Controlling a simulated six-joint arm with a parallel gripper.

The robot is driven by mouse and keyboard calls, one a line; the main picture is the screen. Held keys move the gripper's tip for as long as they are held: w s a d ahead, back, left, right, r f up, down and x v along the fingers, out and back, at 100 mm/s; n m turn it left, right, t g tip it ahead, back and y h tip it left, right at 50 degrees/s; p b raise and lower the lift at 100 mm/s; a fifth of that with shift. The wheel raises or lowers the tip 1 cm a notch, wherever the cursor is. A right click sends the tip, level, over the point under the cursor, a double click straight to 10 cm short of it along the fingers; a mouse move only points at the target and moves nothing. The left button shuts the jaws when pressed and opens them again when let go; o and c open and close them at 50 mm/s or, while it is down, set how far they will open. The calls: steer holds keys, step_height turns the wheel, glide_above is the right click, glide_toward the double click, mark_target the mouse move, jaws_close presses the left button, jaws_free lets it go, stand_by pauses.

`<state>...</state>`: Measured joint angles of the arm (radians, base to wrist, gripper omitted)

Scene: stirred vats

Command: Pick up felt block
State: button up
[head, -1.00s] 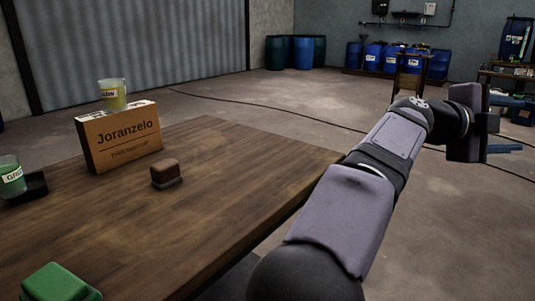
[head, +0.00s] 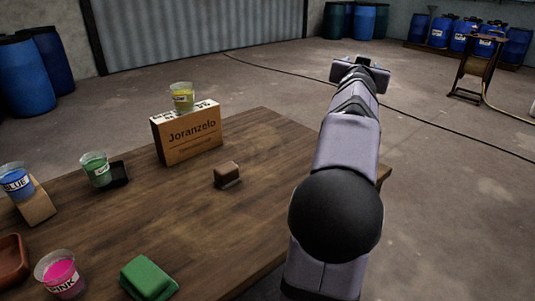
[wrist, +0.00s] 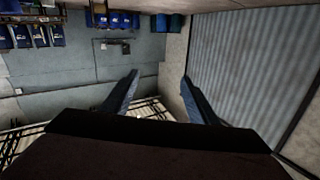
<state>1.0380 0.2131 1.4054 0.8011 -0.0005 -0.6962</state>
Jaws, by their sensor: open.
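A small brown block (head: 228,172) with a dark grey lower layer lies near the middle of the wooden table in the head view; it looks like the felt block. A larger green block-shaped thing (head: 148,278) sits at the table's near edge. My gripper (head: 361,62) is raised beyond the table's far right corner, well away from both. In the wrist view my gripper (wrist: 159,78) has its two fingers spread wide with nothing between them. No block shows in the wrist view.
A green cup (head: 97,169), blue cup (head: 16,182), pink cup (head: 61,275) and brown tray (head: 10,262) stand at left. The wooden table (head: 265,150) is clear around the brown block.

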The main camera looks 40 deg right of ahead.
steer(key=w+a+f+n+y+p, duration=0.3)
steer(key=w+a+f+n+y, duration=0.15)
steer(key=w+a, duration=0.3)
steer(key=w+a+f+n+y+p, duration=0.35)
steer(key=w+a+n, duration=0.25)
steer(key=w, duration=0.2)
steer(key=w+a+f+n+g+y+p, duration=0.15)
steer(key=a+f+n+g+p, duration=0.45)
steer(key=a, duration=0.6)
steer(key=s+a+r+n+g+h+p, duration=0.1)
steer(key=a+r+n+h+p, duration=0.75)
steer(key=r+n, duration=0.2)
steer(key=n+g+p, duration=0.1)
steer(key=n+g, duration=0.1)
steer(key=n, duration=0.2)
glide_toward(224, 168)
steer(key=d, duration=0.2)
steer(key=d+f, duration=0.1)
steer(key=shift+w+d+h, duration=0.1)
steer(key=shift+w+h, duration=0.2)
steer(key=shift+s+f, duration=0.15)
steer(key=shift+f, duration=0.05)
steer(key=shift+p+x, duration=1.15)
steer(key=shift+x, duration=2.45)
steer(key=shift+s, duration=0.1)
